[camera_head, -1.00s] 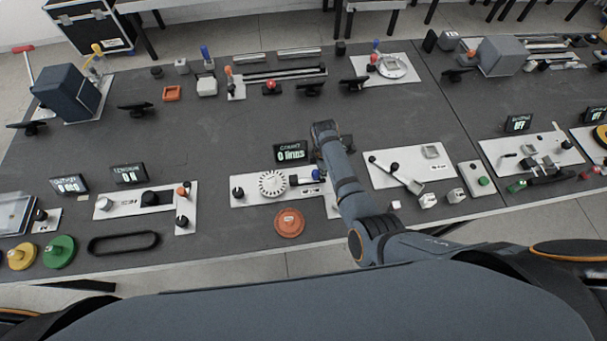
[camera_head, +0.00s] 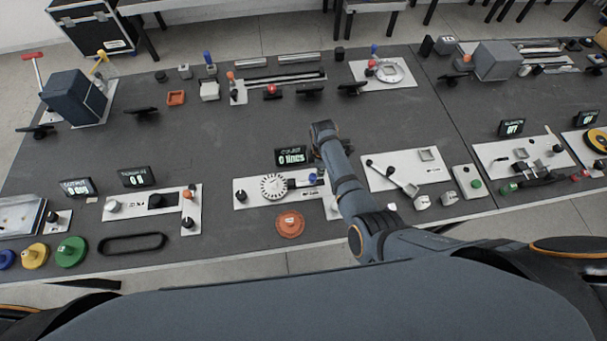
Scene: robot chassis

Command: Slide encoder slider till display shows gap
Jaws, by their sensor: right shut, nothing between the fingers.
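The encoder station is a pale plate (camera_head: 244,203) with a white toothed disc (camera_head: 273,187), a dark slider block (camera_head: 300,183) and a blue knob (camera_head: 312,178). Its black display (camera_head: 291,156) stands behind the plate and reads "COUNT 0 lines". My right gripper (camera_head: 319,160) is at the right end of this station, beside the display and close to the blue knob. It is shut and empty. My own wrist hides most of the fingers, so I cannot tell whether they touch the slider. My left gripper is not in view.
An orange disc (camera_head: 290,224) lies in front of the station. A plate with a lever (camera_head: 404,178) is to its right, under my forearm's right side. A plate with knobs (camera_head: 150,203) and a black oval belt (camera_head: 132,243) lie left. The mat behind the display is clear.

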